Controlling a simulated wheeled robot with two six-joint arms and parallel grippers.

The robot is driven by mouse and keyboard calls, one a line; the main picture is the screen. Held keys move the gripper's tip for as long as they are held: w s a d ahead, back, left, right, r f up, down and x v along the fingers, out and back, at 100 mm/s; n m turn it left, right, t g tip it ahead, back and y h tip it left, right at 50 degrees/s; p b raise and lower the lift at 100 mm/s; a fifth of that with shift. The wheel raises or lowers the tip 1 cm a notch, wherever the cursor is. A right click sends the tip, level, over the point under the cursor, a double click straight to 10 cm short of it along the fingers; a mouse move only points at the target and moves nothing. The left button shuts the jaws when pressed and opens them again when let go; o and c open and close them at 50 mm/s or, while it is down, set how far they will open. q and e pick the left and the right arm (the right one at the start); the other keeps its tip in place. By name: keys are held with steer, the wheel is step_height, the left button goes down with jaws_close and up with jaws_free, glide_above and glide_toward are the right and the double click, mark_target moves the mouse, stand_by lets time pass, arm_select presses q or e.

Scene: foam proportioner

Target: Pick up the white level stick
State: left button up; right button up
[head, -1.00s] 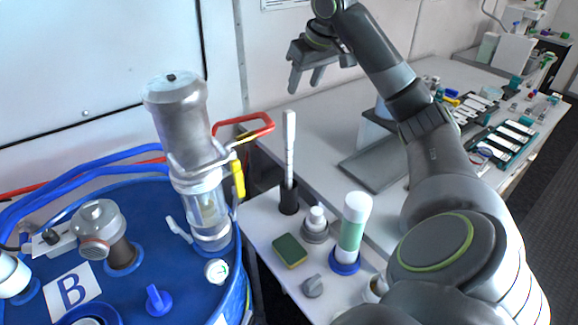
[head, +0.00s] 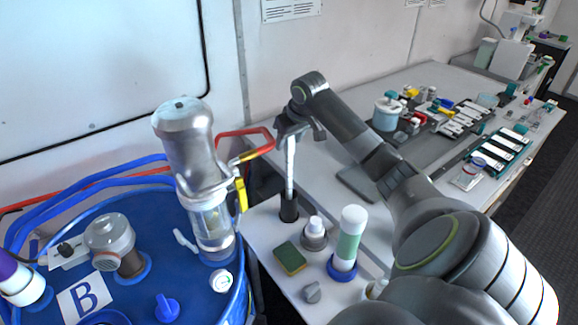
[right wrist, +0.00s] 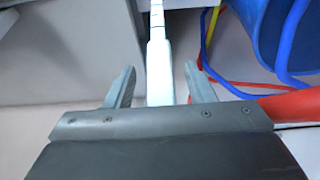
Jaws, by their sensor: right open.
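The white level stick (head: 290,165) stands upright in a black holder (head: 289,207) on the narrow white shelf beside the blue drum. My right gripper (head: 296,132) is at the upper end of the stick in the head view. In the right wrist view the stick (right wrist: 160,65) runs between the two open fingers of the gripper (right wrist: 160,85), with a gap on each side. The fingers do not appear to touch it. The stick's top end is hidden by the gripper in the head view. My left gripper is not in view.
A blue drum (head: 150,210) with a metal pump (head: 185,135) and red handle (head: 245,132) is left of the stick. A green-yellow sponge (head: 290,258), a grey-white bottle (head: 315,232) and a white-green cylinder (head: 350,235) stand close by. The bench carries several small items.

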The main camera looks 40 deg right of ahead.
steer(key=shift+w+f, duration=0.15)
steer(key=shift+f, duration=0.2)
steer(key=shift+c, duration=0.3)
jaws_close()
steer(key=shift+r, duration=0.1)
step_height(320, 180, up, 18)
steer(key=b, duration=0.2)
stand_by(0.6)
